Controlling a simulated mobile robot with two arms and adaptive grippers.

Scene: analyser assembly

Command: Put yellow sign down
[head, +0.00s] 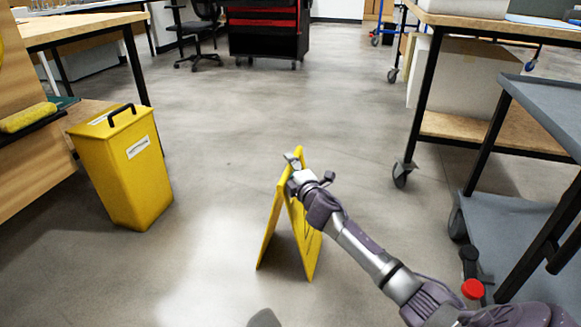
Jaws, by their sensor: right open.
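The yellow sign (271,237) is an A-frame that stands upright on the grey floor in the middle of the head view, with its two panels spread apart at the bottom. My right gripper (293,162) is at the sign's top edge, and my right arm comes in from the lower right. The gripper is open. Part of the sign's top and right panel is hidden behind the gripper and wrist, and I cannot tell whether the fingers touch the sign. My left gripper does not show.
A yellow bin (128,185) with a black handle stands at left beside a wooden bench. A wheeled workbench (470,132) and a grey cart (510,222) stand at right. A black-and-red tool cabinet (268,32) and a chair are at the back. The floor between is clear.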

